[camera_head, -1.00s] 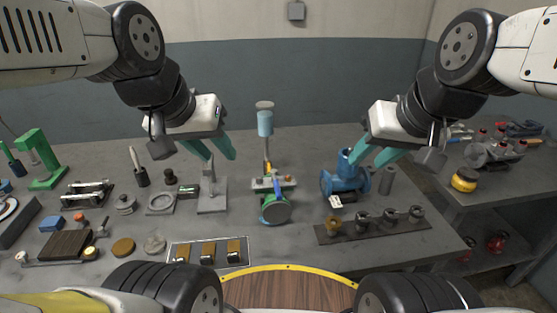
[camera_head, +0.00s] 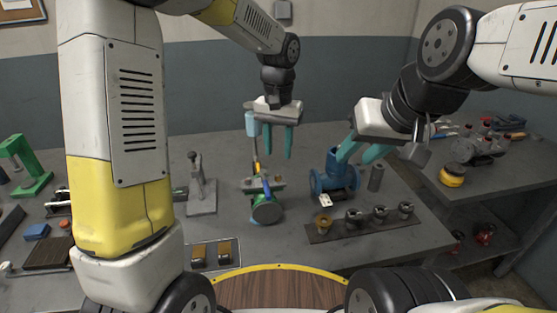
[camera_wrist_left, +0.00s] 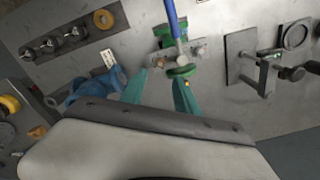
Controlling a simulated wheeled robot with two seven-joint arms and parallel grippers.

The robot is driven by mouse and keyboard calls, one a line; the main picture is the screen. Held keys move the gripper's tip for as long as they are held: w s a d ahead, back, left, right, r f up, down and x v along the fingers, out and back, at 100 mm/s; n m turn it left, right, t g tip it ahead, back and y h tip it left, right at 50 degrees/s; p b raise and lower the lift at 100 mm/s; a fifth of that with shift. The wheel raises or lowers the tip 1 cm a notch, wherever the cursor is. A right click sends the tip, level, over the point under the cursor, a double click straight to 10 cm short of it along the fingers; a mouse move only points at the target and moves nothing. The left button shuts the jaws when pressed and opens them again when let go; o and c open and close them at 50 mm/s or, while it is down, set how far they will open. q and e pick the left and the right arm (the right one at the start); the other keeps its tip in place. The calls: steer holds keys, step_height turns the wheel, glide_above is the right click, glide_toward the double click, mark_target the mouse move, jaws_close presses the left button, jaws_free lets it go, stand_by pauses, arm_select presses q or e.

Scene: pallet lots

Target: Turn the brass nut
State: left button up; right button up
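A brass-coloured ring-shaped piece (camera_head: 322,220), which looks like the brass nut, sits at the left end of a dark strip; it also shows in the left wrist view (camera_wrist_left: 103,19). My left gripper (camera_head: 277,153) is open and empty, above and behind the green fixture (camera_head: 265,211) with a blue handle. In the left wrist view its fingers (camera_wrist_left: 160,80) are apart beside that fixture (camera_wrist_left: 181,71). A tiny yellow spot there is too small to identify. My right gripper (camera_head: 357,157) is open over the blue valve body (camera_head: 338,178); whether it touches is unclear.
Several grey fittings (camera_head: 380,212) share the dark strip (camera_head: 345,234). A grey upright clamp (camera_head: 200,188) stands left of the green fixture. A green stand (camera_head: 28,170) is at the far left. A side bench at right holds a yellow-topped piece (camera_head: 452,176).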

mark_target(278, 178)
arm_select(q)
step_height(278, 178, down, 8)
steer(key=shift+r, duration=0.15)
stand_by(0.3)
jaws_close()
